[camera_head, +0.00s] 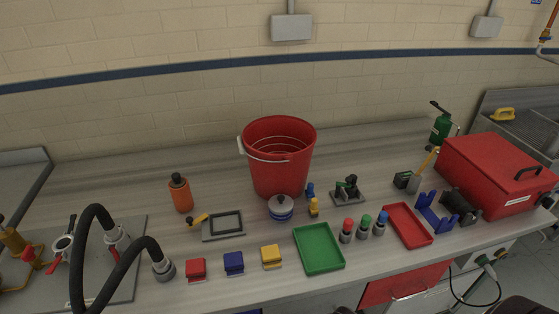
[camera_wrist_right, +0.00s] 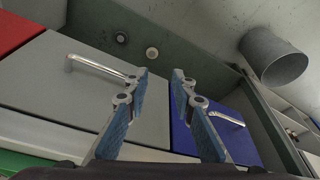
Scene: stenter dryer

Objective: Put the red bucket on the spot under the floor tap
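The red bucket (camera_head: 280,160) stands upright on the bench, near the middle in the head view. Its white handle hangs down on its left side, and it looks empty. The floor tap and the spot under it cannot be made out in either view. My right gripper (camera_wrist_right: 162,78) shows in the right wrist view with its two blue-padded fingers apart and nothing between them. It faces drawer fronts and is away from the bucket. My left gripper is not in the head view.
A green tray (camera_head: 319,249), a red tray (camera_head: 408,226) and a red toolbox (camera_head: 497,172) lie to the right. Bench space behind the bucket is clear.

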